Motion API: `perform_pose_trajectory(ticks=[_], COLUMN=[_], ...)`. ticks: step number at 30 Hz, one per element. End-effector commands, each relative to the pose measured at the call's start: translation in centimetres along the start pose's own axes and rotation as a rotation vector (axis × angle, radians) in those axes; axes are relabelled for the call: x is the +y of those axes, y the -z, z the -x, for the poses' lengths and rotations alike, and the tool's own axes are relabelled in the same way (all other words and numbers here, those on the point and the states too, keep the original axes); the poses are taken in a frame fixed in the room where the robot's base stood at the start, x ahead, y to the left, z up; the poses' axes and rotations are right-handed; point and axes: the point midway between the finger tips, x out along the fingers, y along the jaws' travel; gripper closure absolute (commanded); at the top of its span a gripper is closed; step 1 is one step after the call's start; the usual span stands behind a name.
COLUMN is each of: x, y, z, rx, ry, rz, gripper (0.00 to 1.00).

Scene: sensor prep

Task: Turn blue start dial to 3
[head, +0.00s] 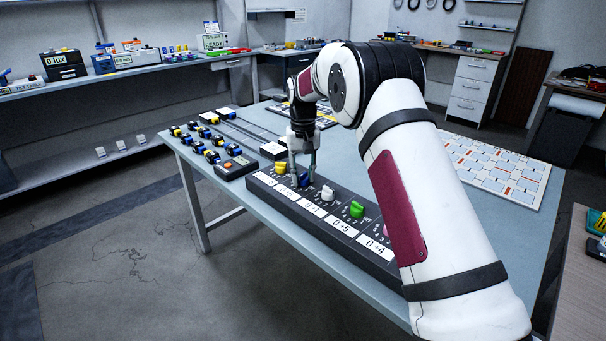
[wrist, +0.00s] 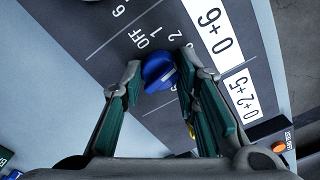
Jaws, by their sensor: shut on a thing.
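The blue start dial (head: 304,182) sits on a long dark dial panel (head: 262,180) on the table. It also shows in the wrist view (wrist: 158,72), with a pale pointer mark on its top and "OFF" and small numerals printed beside it. My gripper (head: 302,177) reaches down over it from above. In the wrist view, the fingertips of my gripper (wrist: 160,70) are on either side of the dial and closed on it. Which numeral the mark meets cannot be read surely.
A yellow dial (head: 280,168), a white dial (head: 327,194) and a green dial (head: 357,210) sit on the same panel. A black box with an orange button (head: 237,167) and several blue-and-yellow items (head: 211,156) lie on the table at left. A white grid board (head: 490,168) lies at right.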

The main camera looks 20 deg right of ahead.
Motion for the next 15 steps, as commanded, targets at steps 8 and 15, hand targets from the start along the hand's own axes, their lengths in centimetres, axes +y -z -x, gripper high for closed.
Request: perform_pose_trajectory(ticks=[8, 15], x=[-0.06, -0.08], y=[-0.05, -0.05], z=[-0.07, -0.08], rx=[-0.002, -0.002], ry=[0.0, 0.0], rz=[-0.134, -0.179], gripper=[0.99, 0.99])
